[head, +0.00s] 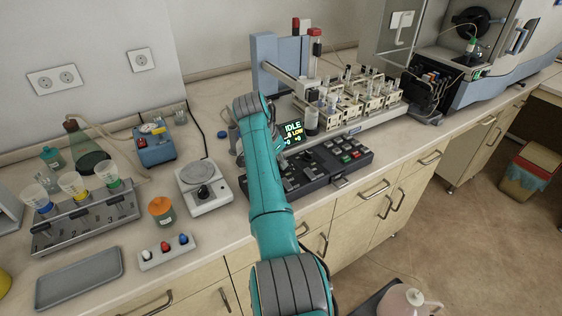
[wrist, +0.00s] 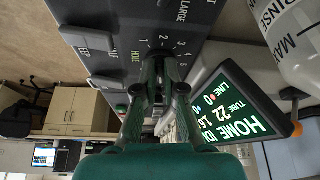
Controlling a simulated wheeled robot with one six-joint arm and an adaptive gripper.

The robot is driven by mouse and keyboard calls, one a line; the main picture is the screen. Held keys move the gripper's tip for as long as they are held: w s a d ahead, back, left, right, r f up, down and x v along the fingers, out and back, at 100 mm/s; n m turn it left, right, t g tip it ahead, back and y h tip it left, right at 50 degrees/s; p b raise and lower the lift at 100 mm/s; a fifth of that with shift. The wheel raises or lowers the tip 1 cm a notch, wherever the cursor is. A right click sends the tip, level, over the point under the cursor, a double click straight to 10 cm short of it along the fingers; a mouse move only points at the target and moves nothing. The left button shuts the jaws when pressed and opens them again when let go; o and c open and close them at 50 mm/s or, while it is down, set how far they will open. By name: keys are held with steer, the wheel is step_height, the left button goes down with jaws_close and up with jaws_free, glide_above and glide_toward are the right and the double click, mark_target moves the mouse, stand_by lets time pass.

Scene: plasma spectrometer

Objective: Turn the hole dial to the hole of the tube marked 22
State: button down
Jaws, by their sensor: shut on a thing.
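The hole dial (wrist: 162,56) is a small dark knob on the dark control panel (wrist: 120,20) in the wrist view, beside the word HOLE and an arc of numbers. My gripper (wrist: 163,70) is shut on the dial, its fingers on either side of it. The fingers hide the dial's pointer, so its setting cannot be read. The screen (wrist: 232,108) shows TUBE 22 and HOME. In the head view my teal arm hides the gripper and dial; the panel (head: 345,157) and screen (head: 292,133) show beside it. Racks of tubes (head: 350,98) stand behind; their marks are unreadable.
Close to the gripper in the wrist view are the screen, an orange knob (wrist: 297,130) and a white rinse bottle (wrist: 295,40).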

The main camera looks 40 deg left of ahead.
steer(key=shift+a+m, duration=0.1)
steer(key=shift+m, duration=0.5)
steer(key=shift+m+h, duration=0.3)
steer(key=c, duration=1.3)
jaws_free()
steer(key=v, duration=1.2)
steer(key=shift+w, duration=0.2)
steer(key=shift+s, duration=0.1)
